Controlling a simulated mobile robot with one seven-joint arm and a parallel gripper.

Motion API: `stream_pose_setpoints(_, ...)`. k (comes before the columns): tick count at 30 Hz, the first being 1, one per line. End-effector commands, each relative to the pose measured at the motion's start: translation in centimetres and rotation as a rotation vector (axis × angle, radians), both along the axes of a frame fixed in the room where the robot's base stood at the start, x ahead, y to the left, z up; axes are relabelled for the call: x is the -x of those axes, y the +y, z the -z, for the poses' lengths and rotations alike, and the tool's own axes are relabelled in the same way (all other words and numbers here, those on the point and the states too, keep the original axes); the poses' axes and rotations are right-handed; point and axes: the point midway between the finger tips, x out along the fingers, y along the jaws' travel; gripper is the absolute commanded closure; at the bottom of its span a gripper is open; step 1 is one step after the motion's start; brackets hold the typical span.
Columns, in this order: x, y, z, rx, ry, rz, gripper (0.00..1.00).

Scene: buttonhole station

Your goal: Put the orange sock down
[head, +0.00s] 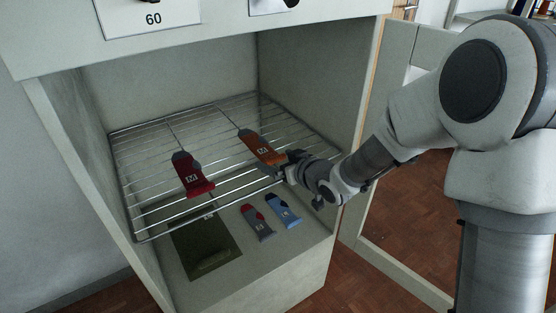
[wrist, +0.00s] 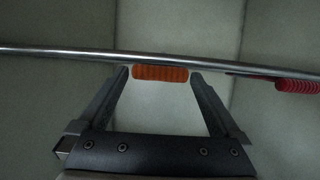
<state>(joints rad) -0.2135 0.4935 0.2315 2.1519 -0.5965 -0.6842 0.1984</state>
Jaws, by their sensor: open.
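The orange sock (head: 259,147), with a grey end and a dark emblem, lies flat on the wire rack (head: 147,218) inside the cabinet. My gripper (head: 284,162) is at the sock's near end, reaching in from the right. In the wrist view the sock's ribbed orange edge (wrist: 160,73) shows between the tips of my two fingers. The fingers of my gripper (wrist: 160,80) are apart, with a gap at the sock's sides. The finger contact is too small to tell in the head view.
A red sock (head: 191,174) lies on the rack to the left. Below the rack, a grey-and-red sock (head: 257,222), a blue sock (head: 284,211) and a dark green mat (head: 205,249) lie on the cabinet floor. The cabinet's right wall (head: 336,75) stands close to my arm.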

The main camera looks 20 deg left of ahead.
Motion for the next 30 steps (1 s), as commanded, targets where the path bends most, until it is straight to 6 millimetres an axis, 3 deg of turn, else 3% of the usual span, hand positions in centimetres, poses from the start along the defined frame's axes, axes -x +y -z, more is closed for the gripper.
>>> stream_pose_setpoints(5,0.5,-0.8,-1.0,0.000,-0.001,0.002,0.00)
stream_pose_setpoints(19,6.2,-7.4,-4.6,0.001,0.000,0.002,0.00)
stream_pose_setpoints(30,7.2,-8.5,-5.0,0.002,-0.001,0.000,0.00)
